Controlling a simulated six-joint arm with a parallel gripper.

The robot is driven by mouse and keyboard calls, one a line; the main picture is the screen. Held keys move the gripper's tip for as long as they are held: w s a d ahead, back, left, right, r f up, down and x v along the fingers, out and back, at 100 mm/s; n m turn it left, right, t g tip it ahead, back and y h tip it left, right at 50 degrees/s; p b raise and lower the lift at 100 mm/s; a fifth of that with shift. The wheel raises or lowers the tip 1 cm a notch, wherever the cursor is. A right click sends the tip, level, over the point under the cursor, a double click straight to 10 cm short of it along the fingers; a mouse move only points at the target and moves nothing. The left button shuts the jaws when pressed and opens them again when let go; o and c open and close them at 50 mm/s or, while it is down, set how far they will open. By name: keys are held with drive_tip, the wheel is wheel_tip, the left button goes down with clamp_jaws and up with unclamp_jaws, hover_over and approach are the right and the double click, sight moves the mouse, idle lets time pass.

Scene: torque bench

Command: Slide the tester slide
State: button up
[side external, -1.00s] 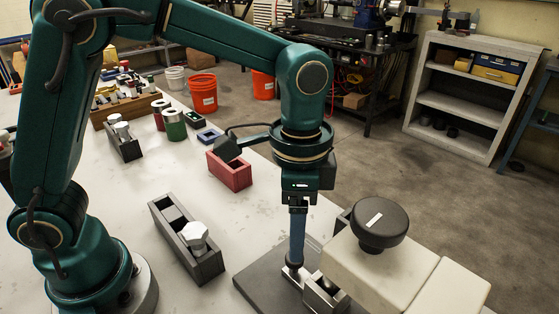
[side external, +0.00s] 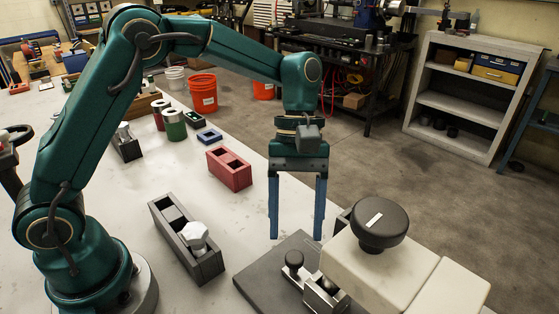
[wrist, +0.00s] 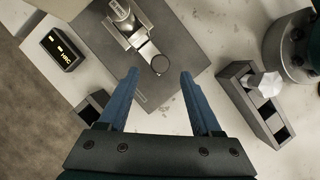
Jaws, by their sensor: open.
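The tester is a pale, blocky machine (side external: 385,270) at the front right of the side view, with a large black round knob (side external: 380,224) on top. Its dark base plate (side external: 262,276) also shows in the wrist view (wrist: 188,58). In the wrist view the slide (wrist: 128,22) ends in this round knob (wrist: 160,65). My gripper (side external: 296,238) is open and empty, above the slide knob and apart from it. In the wrist view the knob lies between the fingertips (wrist: 159,75).
A dark grey holder (side external: 186,240) with a whitish hexagonal piece (side external: 195,236) stands left of the plate. A red two-slot block (side external: 229,168) stands farther back. A display box (wrist: 65,50) shows in the wrist view. The bench between is clear.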

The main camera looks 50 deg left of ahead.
sight(295, 256)
drive_tip(key=shift+x, duration=2.1)
clamp_jaws()
